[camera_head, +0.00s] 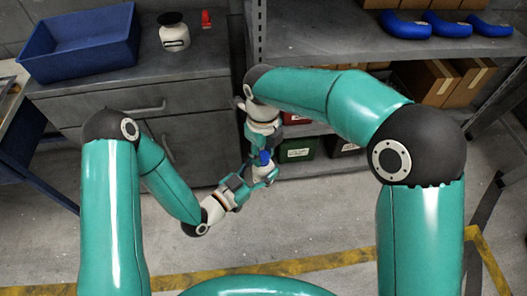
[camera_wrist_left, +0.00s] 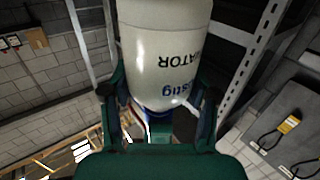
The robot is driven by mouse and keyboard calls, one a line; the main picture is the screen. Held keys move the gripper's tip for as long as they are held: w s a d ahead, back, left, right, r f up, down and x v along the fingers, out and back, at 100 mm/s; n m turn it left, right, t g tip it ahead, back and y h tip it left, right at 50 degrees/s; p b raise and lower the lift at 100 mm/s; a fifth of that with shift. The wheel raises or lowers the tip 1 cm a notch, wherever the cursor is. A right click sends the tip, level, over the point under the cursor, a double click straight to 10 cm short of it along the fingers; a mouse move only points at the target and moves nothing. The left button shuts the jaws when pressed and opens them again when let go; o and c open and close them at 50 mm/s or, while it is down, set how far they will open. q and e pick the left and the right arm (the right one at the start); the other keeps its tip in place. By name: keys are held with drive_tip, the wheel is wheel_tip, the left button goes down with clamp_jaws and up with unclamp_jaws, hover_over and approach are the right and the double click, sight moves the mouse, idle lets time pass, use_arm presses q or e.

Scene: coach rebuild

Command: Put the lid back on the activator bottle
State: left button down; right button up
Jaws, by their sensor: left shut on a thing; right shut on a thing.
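The activator bottle (camera_head: 263,170) is white, with dark and blue lettering in the left wrist view (camera_wrist_left: 165,45), where the lettering is upside down. My left gripper (camera_head: 258,181) is shut on it and holds it in the air in front of the cabinets. A small blue lid (camera_head: 265,157) is at the bottle's upper end. My right gripper (camera_head: 266,150) comes down from above and is shut on the lid. Its fingertips are small and partly hidden. I cannot tell whether the lid touches the bottle's neck.
A grey cabinet top (camera_head: 130,84) at left holds a blue bin (camera_head: 80,58), a white container with a dark top (camera_head: 174,38) and a small red thing (camera_head: 206,19). Shelves at right hold blue items (camera_head: 447,27) and cardboard boxes (camera_head: 433,85). A green bin (camera_head: 297,149) is low behind my grippers.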

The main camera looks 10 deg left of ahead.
drive_tip(key=o, duration=0.7)
drive_tip(key=shift+w, duration=0.1)
drive_tip(key=shift+r, duration=0.1)
drive_tip(key=shift+r, duration=2.15)
